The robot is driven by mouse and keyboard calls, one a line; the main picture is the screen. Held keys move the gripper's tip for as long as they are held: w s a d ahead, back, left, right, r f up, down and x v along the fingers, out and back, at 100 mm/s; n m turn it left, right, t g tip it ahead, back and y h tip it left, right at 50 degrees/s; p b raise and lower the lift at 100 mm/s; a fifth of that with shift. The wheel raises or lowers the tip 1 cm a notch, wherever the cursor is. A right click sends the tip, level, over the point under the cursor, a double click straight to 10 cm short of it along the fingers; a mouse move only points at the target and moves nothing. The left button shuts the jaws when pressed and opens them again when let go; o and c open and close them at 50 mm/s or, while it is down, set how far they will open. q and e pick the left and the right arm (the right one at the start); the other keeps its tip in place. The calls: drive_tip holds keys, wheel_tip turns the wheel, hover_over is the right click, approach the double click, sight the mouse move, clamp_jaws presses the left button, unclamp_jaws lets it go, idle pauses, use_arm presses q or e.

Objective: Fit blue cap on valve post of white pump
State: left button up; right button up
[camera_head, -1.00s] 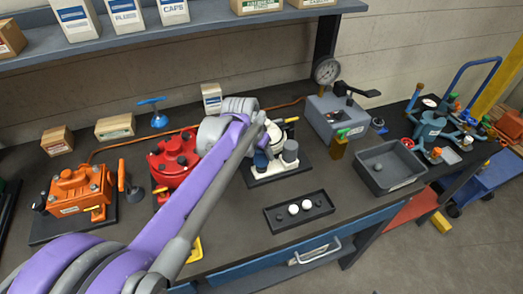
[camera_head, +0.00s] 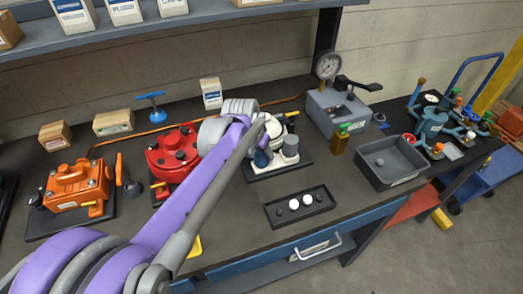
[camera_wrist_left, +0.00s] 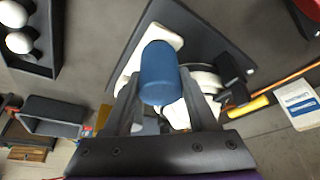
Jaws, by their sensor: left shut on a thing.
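The white pump (camera_head: 271,171) stands on a dark plate at the middle of the bench, partly hidden by my left arm in the head view. Its white body (camera_wrist_left: 170,36) also shows in the left wrist view. My left gripper (camera_head: 262,146) is shut on the blue cap (camera_wrist_left: 158,73), a rounded cylinder between its fingers in the left wrist view. In the head view the dark blue cap (camera_head: 261,158) appears against the pump's left side. I cannot tell whether it touches the pump. The valve post is not clearly seen. My right gripper is not in view.
A red pump (camera_head: 172,152) and an orange motor (camera_head: 76,187) stand to the left. A black tray (camera_head: 283,220) with white balls lies in front, and a grey bin (camera_head: 402,172) is to the right. A grey gauge box (camera_head: 330,118) stands behind. Bare bench lies left of the tray.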

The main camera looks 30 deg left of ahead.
use_arm(q)
drive_tip(key=shift+f+b, duration=0.35)
drive_tip(key=shift+f, duration=0.35)
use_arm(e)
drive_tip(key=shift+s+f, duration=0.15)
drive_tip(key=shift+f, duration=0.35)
use_arm(q)
drive_tip(key=o, duration=1.4)
drive_tip(key=shift+r, duration=0.1)
drive_tip(key=shift+r+p, duration=1.75)
drive_tip(key=shift+r, duration=1.2)
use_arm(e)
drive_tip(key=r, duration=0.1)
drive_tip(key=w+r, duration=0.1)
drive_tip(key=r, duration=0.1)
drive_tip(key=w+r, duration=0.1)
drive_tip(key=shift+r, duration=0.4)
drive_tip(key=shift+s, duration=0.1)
use_arm(q)
drive_tip(key=shift+r, duration=0.1)
drive_tip(key=v, duration=1)
drive_tip(key=shift+r, duration=0.3)
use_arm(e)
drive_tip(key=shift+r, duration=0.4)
